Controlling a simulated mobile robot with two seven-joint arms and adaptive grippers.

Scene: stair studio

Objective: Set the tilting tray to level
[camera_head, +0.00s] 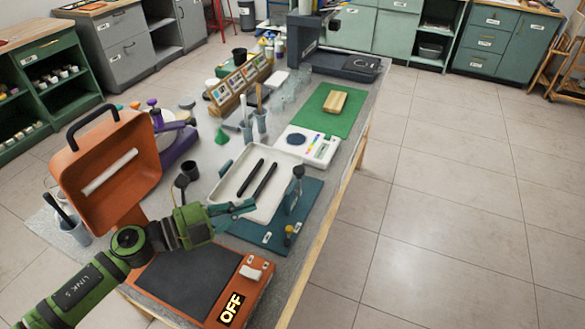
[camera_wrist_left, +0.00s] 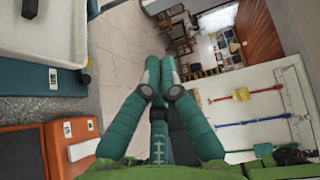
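The tilting tray (camera_head: 224,192) is a shallow white tray with two black bars lying in it. It sits over a teal base (camera_head: 262,236); I cannot tell its exact tilt. A dark-knobbed upright (camera_head: 297,186) and a small yellow-topped part (camera_head: 289,231) stand at the base's right side. The tray's rim (camera_wrist_left: 70,62) and the base (camera_wrist_left: 60,108) also show in the left wrist view. My left gripper (camera_head: 252,206) is at the tray's near edge, apparently above the base; contact cannot be told. Its fingertips (camera_wrist_left: 159,68) are together with nothing visible between them. My right gripper is out of view.
An orange hot plate (camera_head: 190,281) marked OFF lies just in front of the base. Open floor (camera_head: 440,220) is right of the table.

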